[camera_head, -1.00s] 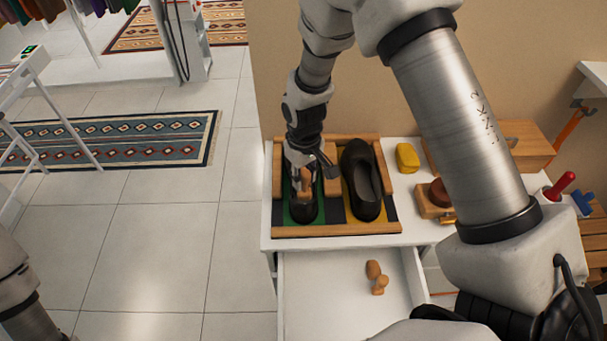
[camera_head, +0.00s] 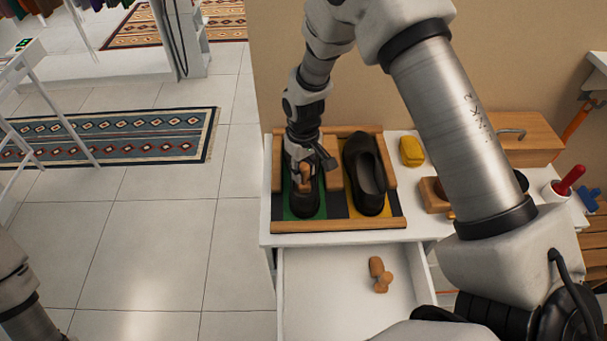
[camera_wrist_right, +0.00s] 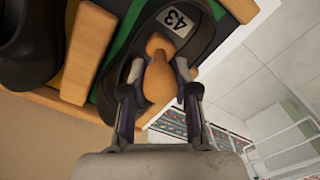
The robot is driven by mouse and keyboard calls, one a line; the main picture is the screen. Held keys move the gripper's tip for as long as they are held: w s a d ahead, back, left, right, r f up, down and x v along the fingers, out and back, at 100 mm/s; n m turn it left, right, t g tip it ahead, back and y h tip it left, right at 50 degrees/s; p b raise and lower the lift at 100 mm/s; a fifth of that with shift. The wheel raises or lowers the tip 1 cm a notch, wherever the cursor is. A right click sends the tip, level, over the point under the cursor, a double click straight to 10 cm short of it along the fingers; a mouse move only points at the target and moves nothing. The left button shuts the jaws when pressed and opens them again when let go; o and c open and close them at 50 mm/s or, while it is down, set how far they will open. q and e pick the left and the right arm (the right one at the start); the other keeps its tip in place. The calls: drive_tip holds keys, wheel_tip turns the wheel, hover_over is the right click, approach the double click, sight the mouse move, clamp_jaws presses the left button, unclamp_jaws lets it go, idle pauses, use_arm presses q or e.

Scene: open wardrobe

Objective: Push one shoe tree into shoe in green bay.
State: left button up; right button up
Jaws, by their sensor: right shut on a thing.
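A second shoe tree (camera_head: 380,274) lies in the open drawer (camera_head: 325,305). My left gripper is outside the views.
A second black shoe (camera_head: 366,178) stands in the yellow bay, right of a wooden divider (camera_head: 332,171). Open floor lies left.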

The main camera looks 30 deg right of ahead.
drive_tip(key=shift+w+d, duration=0.1)
drive_tip(key=shift+w, duration=0.2)
drive_tip(key=o, duration=1.5)
drive_tip(key=shift+o, duration=0.2)
drive_tip(key=shift+r, duration=0.1)
wheel_tip(320, 180, up, 9)
drive_tip(key=p, duration=0.7)
